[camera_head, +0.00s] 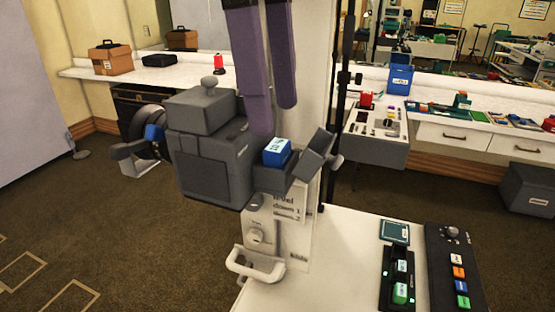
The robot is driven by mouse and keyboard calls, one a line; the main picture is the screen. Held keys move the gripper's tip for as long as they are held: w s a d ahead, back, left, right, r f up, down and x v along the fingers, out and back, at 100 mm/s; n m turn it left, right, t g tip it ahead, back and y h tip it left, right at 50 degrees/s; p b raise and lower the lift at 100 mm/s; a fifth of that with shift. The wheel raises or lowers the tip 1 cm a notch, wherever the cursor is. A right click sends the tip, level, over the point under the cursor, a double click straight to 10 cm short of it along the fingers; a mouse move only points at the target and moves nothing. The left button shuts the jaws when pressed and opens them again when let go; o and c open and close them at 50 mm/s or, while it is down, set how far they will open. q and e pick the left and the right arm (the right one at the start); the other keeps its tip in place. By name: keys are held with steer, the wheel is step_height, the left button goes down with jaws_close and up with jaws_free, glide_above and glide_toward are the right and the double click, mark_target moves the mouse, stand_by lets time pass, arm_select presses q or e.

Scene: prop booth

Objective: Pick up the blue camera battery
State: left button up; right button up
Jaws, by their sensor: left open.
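The blue camera battery (277,150) sits upright in the open compartment of a large grey camera (213,160), with its upper part showing and its lower part hidden. The compartment's grey door (318,153) is swung open to the right. My left gripper (275,122) reaches down from the top edge on two long purple fingers. They are apart with nothing between them, and their tips are just above the battery in the picture. The exact height gap is hard to tell. My right gripper is not in view.
A white table (335,270) at front right holds a black charger (398,280) with a green battery and a dark panel (455,265) with coloured blocks. A white post stands behind the camera. A grey control console (375,135) is at the right. Carpet is clear at lower left.

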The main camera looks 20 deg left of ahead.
mark_target(278, 145)
arm_select(q)
steer(key=f, duration=0.2)
steer(key=w+f, duration=0.1)
steer(key=f, duration=0.1)
steer(key=shift+a+f, duration=0.1)
steer(key=shift+f, duration=0.55)
steer(key=c, duration=1.2)
steer(key=shift+o, duration=0.2)
steer(key=shift+r, duration=0.15)
